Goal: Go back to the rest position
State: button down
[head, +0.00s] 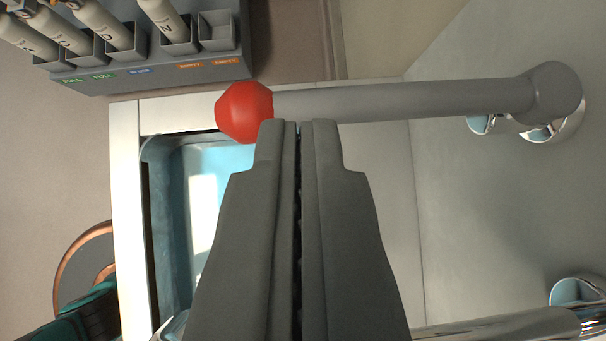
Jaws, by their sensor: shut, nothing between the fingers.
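My gripper (298,124) points up the picture from the bottom middle. Its two dark grey fingers lie side by side, shut with nothing between them. Just beyond the fingertips is a grey lever (405,101) with a red ball knob (244,112) at its left end. The fingertips appear close to the lever and knob in the picture; I cannot tell whether they touch. The gripper hides part of the scene behind it.
A grey rack (160,73) with several cylinders and an empty slot is at the upper left. A light blue basin (172,220) with a white frame (126,215) lies behind the gripper. A metal rail (500,325) crosses the lower right. A teal and black object (85,312) is at the lower left.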

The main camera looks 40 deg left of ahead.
jog(key=s+a+f+m+t+h, duration=0.2)
jog(key=s+a+f+m+t, duration=0.1)
jog(key=s, duration=0.9)
jog(key=s+a+f+m+t+h, duration=0.2)
jog(key=s+f+t, duration=0.3)
jog(key=s, duration=0.7)
jog(key=s+a+f+m+t+h, duration=0.2)
jog(key=s+f, duration=0.5)
jog(key=s, duration=0.5)
jog(key=a+m+t, duration=0.1)
jog(key=a+m, duration=0.1)
jog(key=shift+a+m+t, duration=0.3)
jog(key=shift+m+t, duration=0.1)
